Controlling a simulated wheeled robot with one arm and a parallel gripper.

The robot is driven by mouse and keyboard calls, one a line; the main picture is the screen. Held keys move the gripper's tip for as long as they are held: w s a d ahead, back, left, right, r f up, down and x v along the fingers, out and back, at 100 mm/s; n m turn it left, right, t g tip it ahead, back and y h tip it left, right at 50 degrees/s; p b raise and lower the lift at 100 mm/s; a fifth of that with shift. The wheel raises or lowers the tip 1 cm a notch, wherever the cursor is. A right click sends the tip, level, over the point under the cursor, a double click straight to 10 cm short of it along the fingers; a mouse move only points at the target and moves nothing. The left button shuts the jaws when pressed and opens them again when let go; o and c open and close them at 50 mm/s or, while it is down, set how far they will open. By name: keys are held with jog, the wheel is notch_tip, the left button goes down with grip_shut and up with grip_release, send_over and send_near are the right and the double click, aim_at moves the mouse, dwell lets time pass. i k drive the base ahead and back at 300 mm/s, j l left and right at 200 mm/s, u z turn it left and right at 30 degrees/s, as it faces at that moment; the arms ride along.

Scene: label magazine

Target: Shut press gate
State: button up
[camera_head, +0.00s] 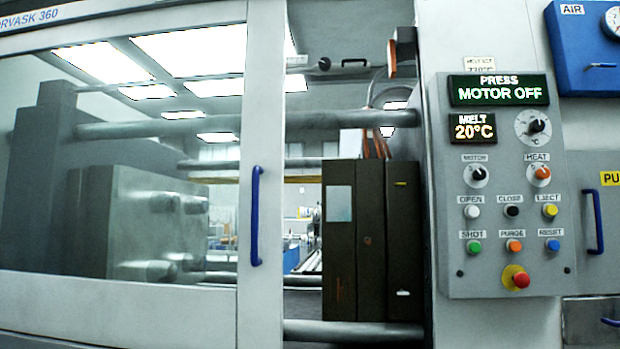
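The press gate (263,120) is a light grey sliding frame with a large clear window at the left. Its blue vertical handle (256,216) sits near its right edge. The gate stands partly open: a gap lies between its right edge and the control panel side, and dark mould blocks (370,240) and tie bars show through it. Through the window I see the grey platen and mould half (150,220). My gripper is not in this view.
The control panel (505,190) right of the gap reads PRESS MOTOR OFF and MELT 20°C, with knobs, several coloured buttons and a red stop button (516,277). A second blue handle (593,222) and a blue AIR box (590,50) are farther right.

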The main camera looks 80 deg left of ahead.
aim_at(123, 315)
jog(key=u, duration=3.9)
jog(key=i+l+u, duration=0.1)
jog(key=i, duration=0.45)
jog(key=i+l+u, duration=0.1)
jog(key=i+l, duration=0.15)
jog(key=i, duration=0.3)
